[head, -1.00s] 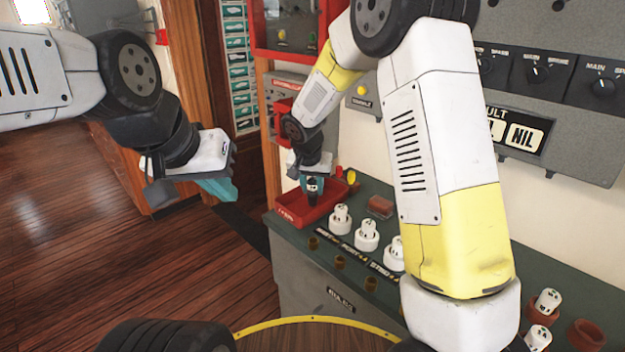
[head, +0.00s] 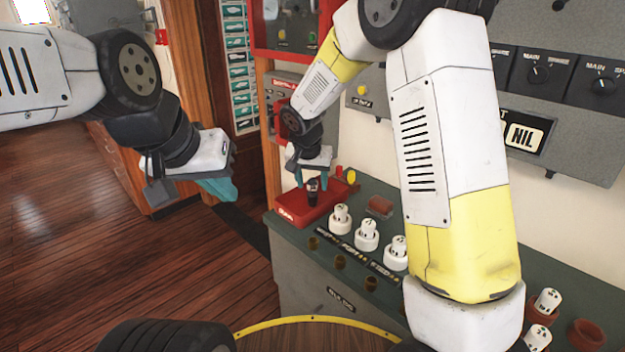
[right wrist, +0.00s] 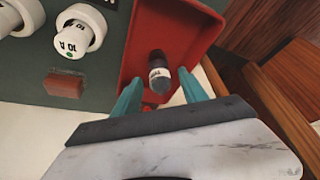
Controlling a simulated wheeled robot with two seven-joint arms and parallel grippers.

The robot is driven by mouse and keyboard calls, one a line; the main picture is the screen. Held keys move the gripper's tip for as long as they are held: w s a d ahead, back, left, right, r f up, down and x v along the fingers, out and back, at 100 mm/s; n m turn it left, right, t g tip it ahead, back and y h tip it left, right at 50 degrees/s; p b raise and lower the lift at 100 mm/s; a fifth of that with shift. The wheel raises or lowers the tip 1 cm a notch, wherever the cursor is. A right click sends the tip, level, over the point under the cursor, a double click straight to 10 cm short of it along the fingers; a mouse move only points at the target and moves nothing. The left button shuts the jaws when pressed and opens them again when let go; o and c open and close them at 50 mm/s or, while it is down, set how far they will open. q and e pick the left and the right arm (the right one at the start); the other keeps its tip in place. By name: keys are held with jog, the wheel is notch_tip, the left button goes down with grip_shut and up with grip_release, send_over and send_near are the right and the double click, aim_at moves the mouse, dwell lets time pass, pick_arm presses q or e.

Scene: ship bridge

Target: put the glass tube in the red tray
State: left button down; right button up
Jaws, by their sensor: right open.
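The glass tube (head: 313,190), dark with a white label band, is in the red tray (head: 290,215) at the far left end of the green counter. In the right wrist view the tube (right wrist: 159,72) is inside the red tray (right wrist: 190,30), between and just beyond the fingertips. My right gripper (head: 311,182) is open around the tube's upper end, with a gap to each finger (right wrist: 158,90). The tube looks roughly upright; its lower end is hard to make out. My left gripper (head: 222,190) hangs empty over the floor at the left; its finger gap is not clear.
Several white fuse holders (head: 366,235) stand on the green counter (head: 385,210) right of the tray. A reddish block (head: 380,206) lies behind them. Empty round sockets (head: 340,262) line the front. A grey switch panel (head: 560,120) is on the wall.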

jog(key=d+v, duration=0.1)
jog(key=v, duration=0.8)
jog(key=s+d+r+y, duration=0.1)
jog(key=s+d+r, duration=0.6)
jog(key=s+d, duration=0.25)
jog(key=s+d+n+t+y, duration=0.1)
jog(key=s+d, duration=0.1)
jog(key=s, duration=0.6)
jog(key=s+d+n+y, duration=0.1)
jog(key=s+d, duration=0.1)
jog(key=s, duration=0.5)
jog(key=shift+s+d+r+n+t, duration=0.25)
jog(key=shift+s+r+n+t, duration=0.15)
jog(key=shift+r, duration=0.1)
jog(key=shift+c, duration=0.4)
